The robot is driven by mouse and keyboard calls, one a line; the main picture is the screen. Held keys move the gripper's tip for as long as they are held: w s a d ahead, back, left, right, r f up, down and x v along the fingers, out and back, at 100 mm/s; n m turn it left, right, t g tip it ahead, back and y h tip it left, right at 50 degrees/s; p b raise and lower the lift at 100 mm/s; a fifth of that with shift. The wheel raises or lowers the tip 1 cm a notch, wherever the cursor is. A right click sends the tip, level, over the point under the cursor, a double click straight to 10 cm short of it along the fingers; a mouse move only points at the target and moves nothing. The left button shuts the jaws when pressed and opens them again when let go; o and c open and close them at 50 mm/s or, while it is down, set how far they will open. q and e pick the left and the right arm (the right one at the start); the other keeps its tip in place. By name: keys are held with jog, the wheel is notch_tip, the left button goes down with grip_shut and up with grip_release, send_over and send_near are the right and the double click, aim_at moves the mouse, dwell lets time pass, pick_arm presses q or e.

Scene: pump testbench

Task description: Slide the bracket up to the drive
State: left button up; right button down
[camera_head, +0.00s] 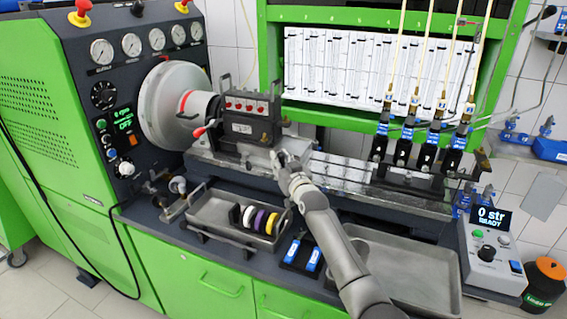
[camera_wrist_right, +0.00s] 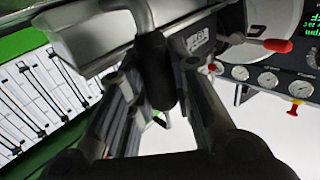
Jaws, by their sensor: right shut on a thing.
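The bracket (camera_head: 248,128) is a dark block with a row of red parts on top, upright on the bench's bed rails. The drive (camera_head: 165,105), a large round grey disc with a hub, is just left of it; I cannot tell whether they touch. My right gripper (camera_head: 282,158) is at the bracket's front right. In the right wrist view, the bracket's underside and labelled face (camera_wrist_right: 200,42) fill the top. A dark grip on a bent grey rod (camera_wrist_right: 155,75) sits between my right gripper's fingers (camera_wrist_right: 158,95), which are shut on it. My left gripper is not in view.
A metal tray with coloured rings (camera_head: 225,212) lies in front of the bed, and an empty tray (camera_head: 400,265) is at the right. Several injector holders (camera_head: 425,150) stand on the bed's right part. The rails (camera_head: 335,172) between them and the bracket are clear.

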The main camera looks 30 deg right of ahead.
jog(key=c, duration=1.3)
grip_release()
jog(key=shift+s, duration=0.15)
jog(key=shift+s+f, duration=0.1)
jog(key=shift+s, duration=0.45)
jog(key=s, duration=0.7)
jog(key=s+a, duration=0.1)
jog(key=s, duration=0.2)
jog(key=shift+s, duration=0.35)
